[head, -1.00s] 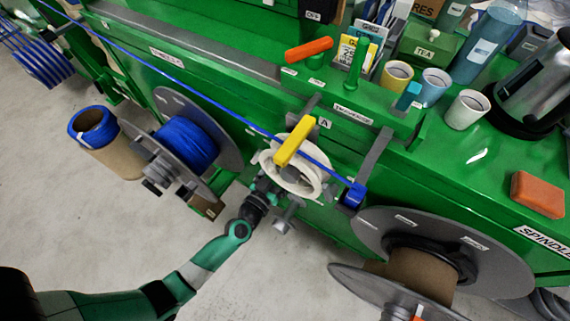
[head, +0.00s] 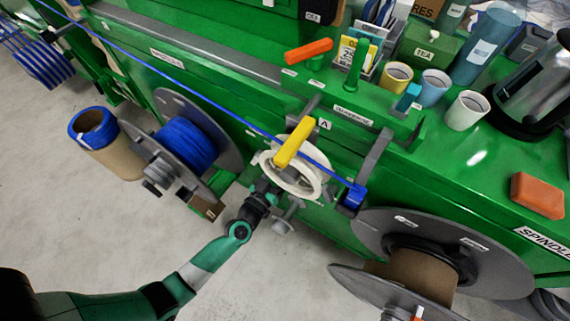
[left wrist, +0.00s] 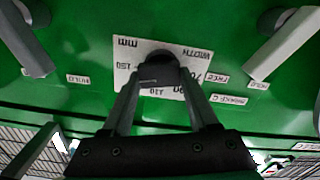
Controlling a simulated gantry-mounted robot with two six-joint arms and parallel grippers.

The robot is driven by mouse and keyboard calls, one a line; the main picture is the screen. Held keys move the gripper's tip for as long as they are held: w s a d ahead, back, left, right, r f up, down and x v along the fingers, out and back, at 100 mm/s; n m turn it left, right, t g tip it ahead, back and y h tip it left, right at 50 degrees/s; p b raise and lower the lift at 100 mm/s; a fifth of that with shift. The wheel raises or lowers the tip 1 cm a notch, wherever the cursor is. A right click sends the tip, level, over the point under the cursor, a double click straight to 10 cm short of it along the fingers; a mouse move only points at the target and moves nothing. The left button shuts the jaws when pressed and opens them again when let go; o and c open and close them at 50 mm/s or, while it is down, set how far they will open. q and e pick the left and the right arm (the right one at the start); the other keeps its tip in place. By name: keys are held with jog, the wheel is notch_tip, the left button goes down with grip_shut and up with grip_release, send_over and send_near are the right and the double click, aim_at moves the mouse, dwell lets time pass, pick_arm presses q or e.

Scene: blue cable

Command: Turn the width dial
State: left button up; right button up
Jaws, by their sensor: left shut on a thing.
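The width dial (left wrist: 158,72) is a dark round knob on a white scale plate (left wrist: 122,76) marked WIDTH and mm, seen upside down in the left wrist view. My left gripper (left wrist: 160,86) has its two grey fingers closed around the knob. The knob hides the middle of the plate, and I cannot read its exact setting. In the head view my left gripper (head: 262,190) is low at the machine's front, just below a white wheel (head: 312,180). The dial is hidden there. My right gripper is not in view.
A blue cable (head: 225,107) runs across the machine front, beneath a yellow lever (head: 294,142). A blue cable reel (head: 185,145) stands left of my gripper, and a large grey reel (head: 500,250) stands to the right. Cups and a kettle (head: 530,95) stand on top.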

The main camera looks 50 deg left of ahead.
pick_arm(q)
jog(key=shift+a+n, duration=0.15)
jog(key=shift+n, duration=3.15)
jog(key=o, duration=1.4)
jog(key=shift+s, duration=0.1)
jog(key=p+v, duration=0.1)
jog(key=v, duration=1)
jog(key=shift+s+p, duration=0.3)
jog(key=shift+p, duration=0.1)
